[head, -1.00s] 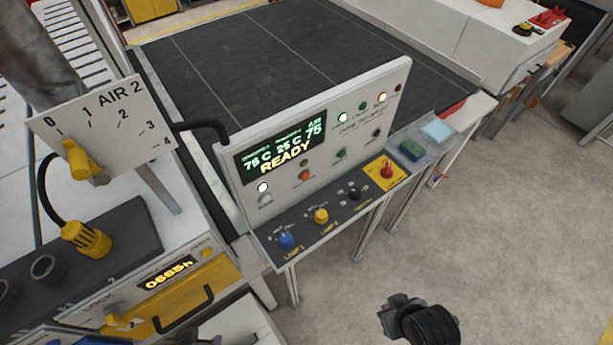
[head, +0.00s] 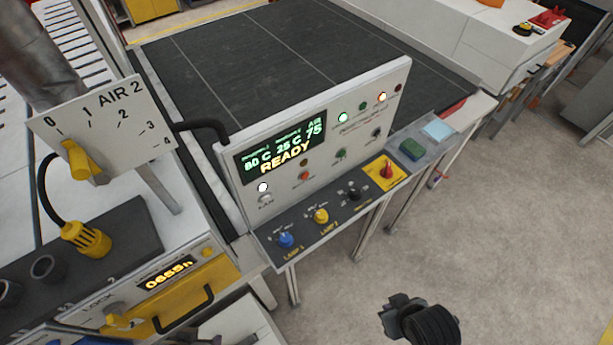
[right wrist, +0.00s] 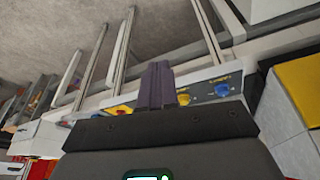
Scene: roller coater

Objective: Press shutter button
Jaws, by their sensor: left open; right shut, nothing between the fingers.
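A pale control panel (head: 392,88) stands at the near edge of the dark conveyor, with a lit display reading READY. It has round lamps and small buttons, including a white one (head: 264,188) and a red one (head: 304,175). Their small labels are too blurred to tell which is the shutter button.
The lower ledge carries a blue knob (head: 285,240), yellow knob (head: 321,215), black knob (head: 354,192) and red switch (head: 387,170). The AIR 2 dial plate (head: 104,125) and yellow drawer (head: 185,294) stand at left. Open floor (head: 520,220) lies at right.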

